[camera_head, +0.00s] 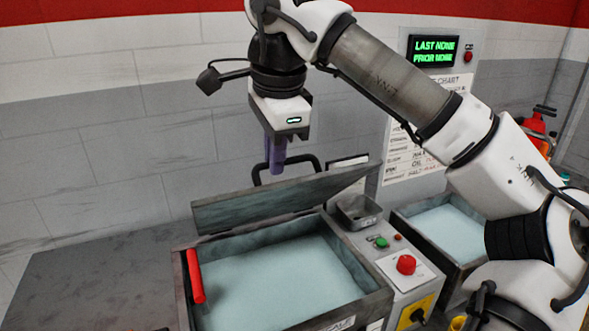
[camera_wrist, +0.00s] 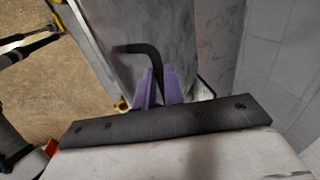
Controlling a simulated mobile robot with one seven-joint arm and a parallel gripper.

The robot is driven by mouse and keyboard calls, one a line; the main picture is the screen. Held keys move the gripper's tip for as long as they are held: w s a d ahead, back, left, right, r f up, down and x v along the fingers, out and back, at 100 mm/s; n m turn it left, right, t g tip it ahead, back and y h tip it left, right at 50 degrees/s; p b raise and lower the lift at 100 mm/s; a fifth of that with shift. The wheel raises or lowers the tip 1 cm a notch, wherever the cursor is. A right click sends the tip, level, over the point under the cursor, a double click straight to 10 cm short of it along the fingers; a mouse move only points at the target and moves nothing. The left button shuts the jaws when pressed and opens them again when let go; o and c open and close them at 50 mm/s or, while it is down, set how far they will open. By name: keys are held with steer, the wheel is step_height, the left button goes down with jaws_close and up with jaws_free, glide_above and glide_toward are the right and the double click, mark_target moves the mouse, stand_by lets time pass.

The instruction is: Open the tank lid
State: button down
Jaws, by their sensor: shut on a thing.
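The tank lid (camera_head: 280,198) is a dark grey panel, raised and tilted above the back of the tank (camera_head: 352,309). Pale blue-white contents (camera_head: 275,285) show in the tank below it. A black bar handle (camera_head: 308,159) sits at the lid's upper side, and it also shows in the wrist view (camera_wrist: 138,49). My gripper (camera_head: 277,166) points down at the handle. In the wrist view, its purple fingers (camera_wrist: 160,88) are closed around the handle's bar. The fingers hide part of the bar.
A red bar (camera_head: 195,276) lies along the tank's left rim. A panel with a red knob (camera_head: 405,265) and a small metal tray (camera_head: 359,210) stand right of the tank. A second open tank (camera_head: 445,230) lies beyond, partly behind my arm. A wall stands behind.

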steer(key=w+a+r, duration=0.1)
steer(key=w+a, duration=0.3)
steer(key=w, duration=0.6)
steer(key=w+a+r, duration=0.1)
steer(key=w+a, duration=0.2)
steer(key=w, duration=0.8)
steer(key=shift+a, duration=0.4)
steer(key=shift+w, duration=0.1)
steer(key=c, duration=1.5)
jaws_free()
